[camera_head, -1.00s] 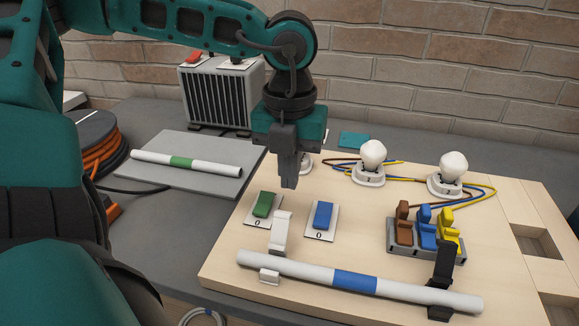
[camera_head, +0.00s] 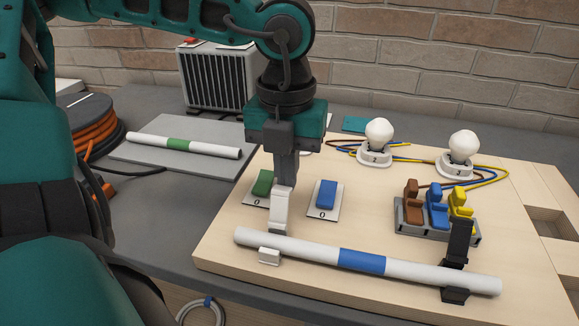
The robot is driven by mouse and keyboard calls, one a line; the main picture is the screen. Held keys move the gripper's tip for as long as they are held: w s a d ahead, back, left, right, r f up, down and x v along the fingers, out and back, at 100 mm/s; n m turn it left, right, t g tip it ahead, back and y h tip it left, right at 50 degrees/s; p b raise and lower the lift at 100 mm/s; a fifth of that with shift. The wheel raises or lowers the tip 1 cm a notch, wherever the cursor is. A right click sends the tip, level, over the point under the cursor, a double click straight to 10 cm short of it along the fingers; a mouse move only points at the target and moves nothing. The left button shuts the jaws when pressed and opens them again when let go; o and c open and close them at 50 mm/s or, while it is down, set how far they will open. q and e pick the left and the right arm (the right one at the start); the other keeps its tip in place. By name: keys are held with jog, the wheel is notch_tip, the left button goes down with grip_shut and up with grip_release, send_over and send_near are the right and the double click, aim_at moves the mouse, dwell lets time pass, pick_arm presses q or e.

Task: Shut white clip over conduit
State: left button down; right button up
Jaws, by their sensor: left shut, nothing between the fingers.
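The white clip (camera_head: 279,213) stands upright and open at the left part of the board, its lid raised behind the conduit and its small catch (camera_head: 269,256) in front. The conduit (camera_head: 300,253), white with a blue band, lies across the front of the board, through the white clip and a black clip (camera_head: 458,245). The black clip's lid also stands up. My left gripper (camera_head: 284,184) is shut and empty, pointing down at the top of the white lid; whether it touches the lid I cannot tell. My right gripper is not in view.
A green switch (camera_head: 263,184) and a blue switch (camera_head: 326,194) flank the white lid. Terminal levers (camera_head: 436,203) and two bulbs (camera_head: 378,135) stand farther right and back. Another conduit (camera_head: 184,145) lies on a grey panel at left.

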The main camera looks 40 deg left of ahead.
pick_arm(q)
jog(key=shift+s+d+f+b, duration=0.1)
jog(key=shift+s+d+b, duration=0.3)
jog(key=shift+s, duration=0.45)
jog(key=shift+s+d+r+b, duration=0.1)
jog(key=shift+s+d+b, duration=0.15)
jog(key=shift+s+d, duration=0.45)
jog(key=shift+s+d+f+b, duration=0.1)
jog(key=shift+s+d+b, duration=0.2)
jog(key=shift+s, duration=0.65)
jog(key=r+p, duration=0.1)
jog(key=r, duration=0.1)
jog(key=r+p, duration=0.2)
jog(key=r, duration=0.1)
jog(key=shift+w+a, duration=0.15)
jog(key=shift+w, duration=0.05)
jog(key=shift+s+d+b, duration=0.15)
jog(key=shift+s+d, duration=0.15)
jog(key=shift+s, duration=0.25)
jog(key=shift+s+d+b, duration=0.15)
jog(key=shift+s+d, duration=0.15)
jog(key=shift+s, duration=0.2)
jog(key=shift+r, duration=0.1)
jog(key=shift+r+p, duration=1.7)
jog(key=shift+r, duration=1.25)
